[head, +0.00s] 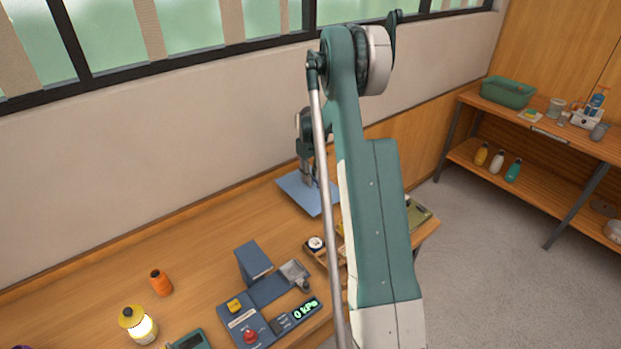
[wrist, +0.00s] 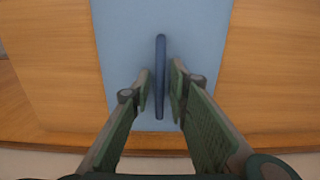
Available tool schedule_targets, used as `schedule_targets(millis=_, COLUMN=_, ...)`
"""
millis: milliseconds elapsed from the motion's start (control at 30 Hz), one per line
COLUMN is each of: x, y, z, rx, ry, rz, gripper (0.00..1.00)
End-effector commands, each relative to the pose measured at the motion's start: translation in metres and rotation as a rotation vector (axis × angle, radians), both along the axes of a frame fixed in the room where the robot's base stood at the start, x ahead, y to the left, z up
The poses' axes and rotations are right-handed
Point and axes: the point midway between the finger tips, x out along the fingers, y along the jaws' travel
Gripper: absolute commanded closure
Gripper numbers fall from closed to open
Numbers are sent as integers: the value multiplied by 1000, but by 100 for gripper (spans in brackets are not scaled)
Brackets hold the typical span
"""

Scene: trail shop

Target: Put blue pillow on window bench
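A flat light blue sheet (head: 290,187) lies on the wooden bench top under my gripper (head: 308,184). It fills the middle of the wrist view (wrist: 210,40). A narrow dark blue strip (wrist: 160,75) stands out against it, seen from above between my fingers. I cannot tell whether the strip or the sheet is the blue pillow. My gripper (wrist: 160,82) is open, with a finger on each side of the strip and small gaps showing. My arm hides part of the bench in the head view.
The bench (head: 205,240) runs along the wall below the window. Shelving (head: 530,175) stands at the right. Bench left of the sheet is clear.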

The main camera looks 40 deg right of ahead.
Motion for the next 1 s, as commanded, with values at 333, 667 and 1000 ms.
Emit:
schedule_targets(millis=333, x=0, y=0, z=1, rx=0, ry=0, rz=0, gripper=79)
schedule_targets(millis=667, x=0, y=0, z=15, rx=0, ry=0, rz=0, gripper=79)
schedule_targets(millis=1000, x=-1, y=0, z=64, rx=0, ry=0, rz=0, gripper=79)
